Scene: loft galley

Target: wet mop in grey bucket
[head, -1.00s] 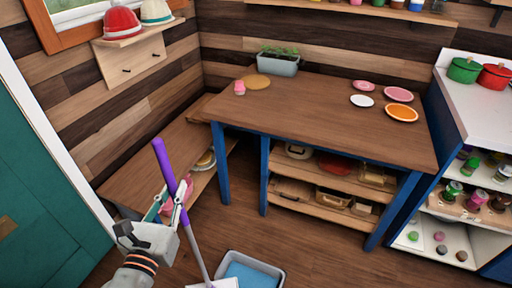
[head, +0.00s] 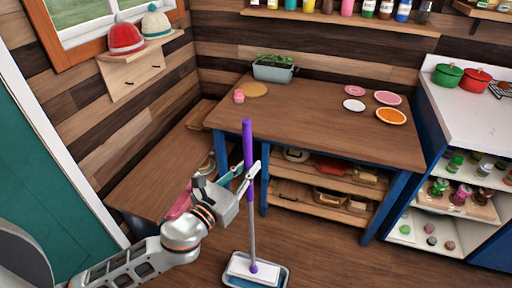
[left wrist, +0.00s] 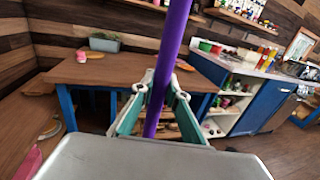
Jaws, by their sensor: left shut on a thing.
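The mop has a purple handle (head: 247,142), a thin grey shaft and a flat white head (head: 246,267). The grey bucket (head: 287,273) with blue inside stands on the floor at the bottom of the head view. The mop stands nearly upright with its head over the bucket's opening; I cannot tell whether it is in the water or just above. My left gripper (head: 249,178) is shut on the purple handle. The left wrist view shows the handle (left wrist: 172,60) between the fingers (left wrist: 152,105). My right gripper is not in view.
A wooden table (head: 310,125) with blue legs and lower shelves stands behind the bucket. A low wooden bench (head: 150,175) is along the left wall. A white-topped counter (head: 470,115) with open shelves is at the right. Floor is clear right of the bucket.

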